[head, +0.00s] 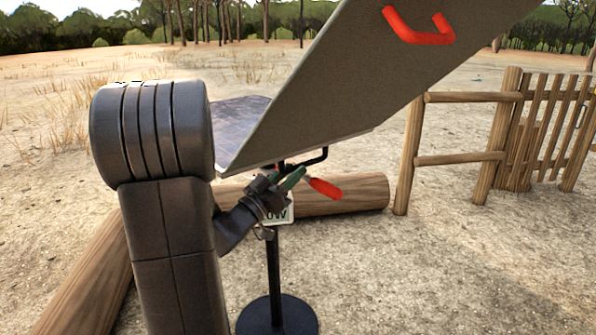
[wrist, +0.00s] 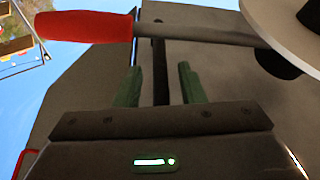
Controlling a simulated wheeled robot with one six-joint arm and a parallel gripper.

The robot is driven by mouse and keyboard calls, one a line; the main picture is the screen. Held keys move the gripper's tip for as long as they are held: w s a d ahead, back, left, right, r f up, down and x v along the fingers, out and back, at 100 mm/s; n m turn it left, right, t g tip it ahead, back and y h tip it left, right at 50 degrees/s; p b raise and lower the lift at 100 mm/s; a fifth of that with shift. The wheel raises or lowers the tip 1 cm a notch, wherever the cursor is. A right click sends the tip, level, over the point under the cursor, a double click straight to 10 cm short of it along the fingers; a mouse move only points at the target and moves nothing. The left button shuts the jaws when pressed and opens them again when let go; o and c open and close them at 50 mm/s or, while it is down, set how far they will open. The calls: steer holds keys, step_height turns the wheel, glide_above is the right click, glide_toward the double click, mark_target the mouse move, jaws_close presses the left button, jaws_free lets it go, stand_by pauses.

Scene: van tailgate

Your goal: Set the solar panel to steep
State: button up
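The solar panel (head: 345,80) is a large board on a black stand, its grey back towards me, tilted and rising to the upper right. A red grab handle (head: 420,28) is on its back. Below its lower edge is a lever with a red grip (head: 323,188); in the wrist view the red grip (wrist: 85,26) and its grey rod cross just beyond my fingertips. My gripper (head: 293,180) has green fingers beside the lever. In the wrist view my gripper (wrist: 161,82) is open, fingers apart, with nothing held. A dark bar shows between and behind them.
A small sign (head: 279,215) on the stand is partly hidden by my gripper; only its last letters show. The stand's round base (head: 277,318) is on the gravel. Logs (head: 345,195) lie behind, and a wooden fence (head: 460,158) stands at right. Ground at lower right is clear.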

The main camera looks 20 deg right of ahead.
mark_target(298, 165)
steer(key=shift+x, duration=1.45)
steer(key=shift+c, duration=0.3)
jaws_close()
steer(key=shift+r, duration=0.2)
